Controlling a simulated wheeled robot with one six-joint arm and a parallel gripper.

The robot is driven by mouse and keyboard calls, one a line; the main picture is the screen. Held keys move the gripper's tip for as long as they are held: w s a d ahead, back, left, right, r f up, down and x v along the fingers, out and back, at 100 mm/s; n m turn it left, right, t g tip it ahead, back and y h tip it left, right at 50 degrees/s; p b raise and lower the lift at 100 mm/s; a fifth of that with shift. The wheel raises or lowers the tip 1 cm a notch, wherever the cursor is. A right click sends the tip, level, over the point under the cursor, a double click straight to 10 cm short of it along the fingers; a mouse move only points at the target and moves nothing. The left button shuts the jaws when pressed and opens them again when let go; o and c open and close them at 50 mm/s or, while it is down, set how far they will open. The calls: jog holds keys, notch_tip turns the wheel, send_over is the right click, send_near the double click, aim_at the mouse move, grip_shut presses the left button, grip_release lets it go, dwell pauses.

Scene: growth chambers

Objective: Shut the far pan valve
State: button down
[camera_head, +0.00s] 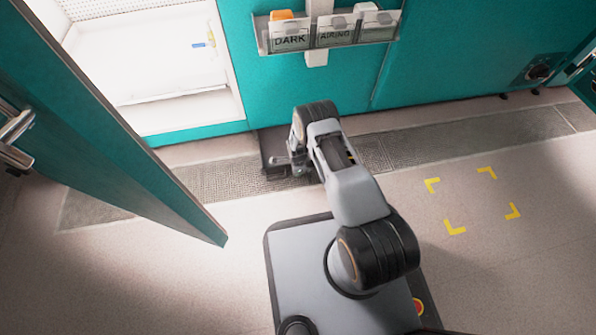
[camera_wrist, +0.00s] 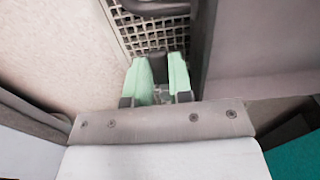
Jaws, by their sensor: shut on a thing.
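My gripper (camera_wrist: 161,72) has pale green fingers and points down toward a floor grating. It is shut on a small grey part (camera_wrist: 162,92), mostly hidden between the fingers; I cannot tell whether it is a valve. In the head view the end of my arm is low beside the teal wall, next to a dark grey piece (camera_head: 271,143) at the wall's foot, and my fingers cannot be made out. A small blue and yellow fitting (camera_head: 205,43) shows on the white inner wall of the open chamber; I cannot tell whether it is a pan valve.
An open teal door (camera_head: 95,130) with a metal handle stands at the left. A card rack (camera_head: 328,38) hangs on the wall above my arm. A floor grating (camera_head: 222,180) runs along the wall. The floor at the right, with yellow corner marks (camera_head: 455,227), is clear.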

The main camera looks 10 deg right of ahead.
jog(key=shift+w, duration=0.1)
dwell(0.5)
jog(key=c, duration=1)
grip_release()
